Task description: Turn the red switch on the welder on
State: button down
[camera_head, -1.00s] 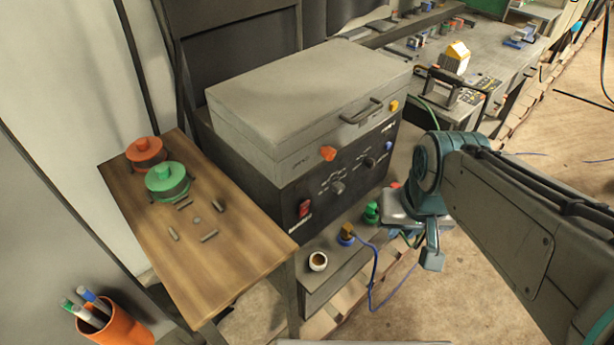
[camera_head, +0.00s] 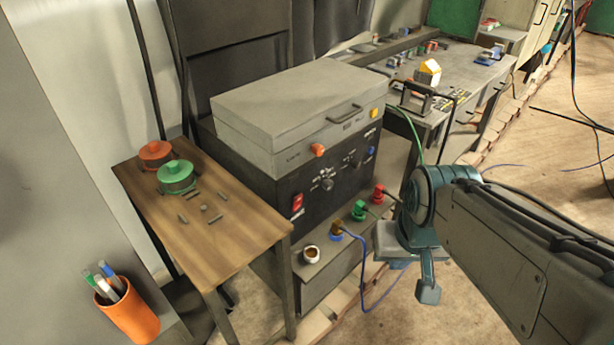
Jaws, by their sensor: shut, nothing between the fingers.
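The welder (camera_head: 266,160) is a grey and black box left of centre, with its lid shut. Its red switch (camera_head: 297,204) is at the lower left of the black front panel. Which way the switch is set is too small to tell. My gripper (camera_head: 428,291) is at the end of my teal and grey arm, right of the welder. It appears shut and empty, pointing down. It is well apart from the switch, and nothing covers the switch.
Beside the welder, a wooden table (camera_head: 225,240) carries an orange pot (camera_head: 155,151) and a green pot (camera_head: 176,175). A small cup (camera_head: 311,254) and a blue cable (camera_head: 362,270) are below the panel. An orange pen holder (camera_head: 130,312) is at lower left. Open floor lies right.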

aim_at(297, 202)
jog(key=z, duration=0.7)
jog(key=i, duration=0.7)
jog(key=u, duration=1.1)
